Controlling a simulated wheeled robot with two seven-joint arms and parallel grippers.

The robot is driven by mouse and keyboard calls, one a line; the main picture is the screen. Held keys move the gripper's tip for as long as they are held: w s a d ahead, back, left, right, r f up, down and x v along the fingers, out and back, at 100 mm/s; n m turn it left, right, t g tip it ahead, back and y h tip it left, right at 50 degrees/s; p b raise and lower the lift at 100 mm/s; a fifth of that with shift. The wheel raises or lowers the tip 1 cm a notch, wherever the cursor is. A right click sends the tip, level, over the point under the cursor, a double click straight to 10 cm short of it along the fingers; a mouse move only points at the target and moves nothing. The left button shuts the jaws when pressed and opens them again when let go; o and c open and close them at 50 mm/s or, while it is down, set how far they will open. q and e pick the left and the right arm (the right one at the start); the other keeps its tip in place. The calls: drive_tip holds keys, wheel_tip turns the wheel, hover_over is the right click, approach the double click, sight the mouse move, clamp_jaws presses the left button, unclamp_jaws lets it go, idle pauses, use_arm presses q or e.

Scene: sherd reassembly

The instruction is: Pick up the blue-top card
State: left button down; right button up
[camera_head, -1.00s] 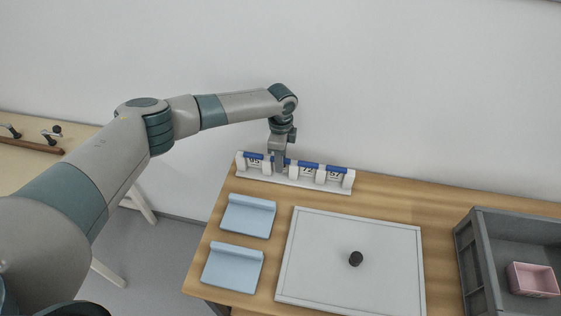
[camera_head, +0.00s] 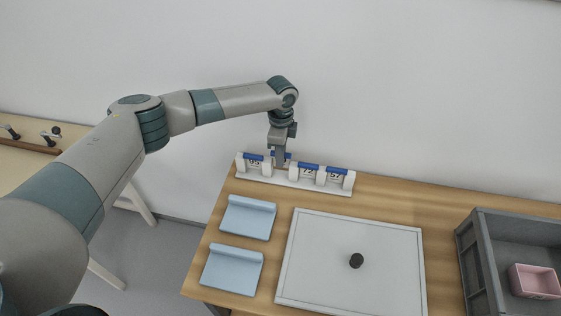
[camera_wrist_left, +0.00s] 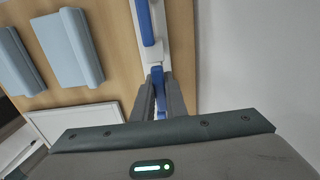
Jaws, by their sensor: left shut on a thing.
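A white rack (camera_head: 268,179) stands at the back of the table and holds several cards with blue tops and printed numbers. My left gripper (camera_head: 280,163) points down at the rack, shut on a blue-top card (camera_head: 287,155). The held card's top sits slightly higher than its neighbours; its lower part and number are hidden by the fingers. Card 05 (camera_head: 254,158) is to its left; card 72 (camera_head: 309,170) and card 37 (camera_head: 337,174) are to its right. In the left wrist view, blue shows between the fingers (camera_wrist_left: 160,95). My right gripper is not in view.
Two light blue stands (camera_head: 247,218) (camera_head: 232,268) lie at the table's left. A grey crate (camera_head: 480,265) with a pink box (camera_head: 535,281) is at the right. A wall is close behind the rack.

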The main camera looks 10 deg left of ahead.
use_arm(q)
wheel_tip(320, 180, up, 8)
drive_tip(key=shift+f+b, duration=0.2)
drive_tip(key=shift+b, duration=0.7)
drive_tip(key=s+a+r+n, duration=0.2)
drive_tip(key=s+n, duration=0.4)
drive_tip(key=s, duration=0.2)
drive_tip(key=s+a+r+n, duration=0.2)
drive_tip(key=s+r+n, duration=0.1)
drive_tip(key=s+n, duration=0.3)
drive_tip(key=s+a+r+n, duration=0.2)
drive_tip(key=s+n, duration=0.4)
drive_tip(key=s, duration=0.4)
drive_tip(key=shift+s+a+r, duration=0.15)
drive_tip(key=shift+r, duration=0.45)
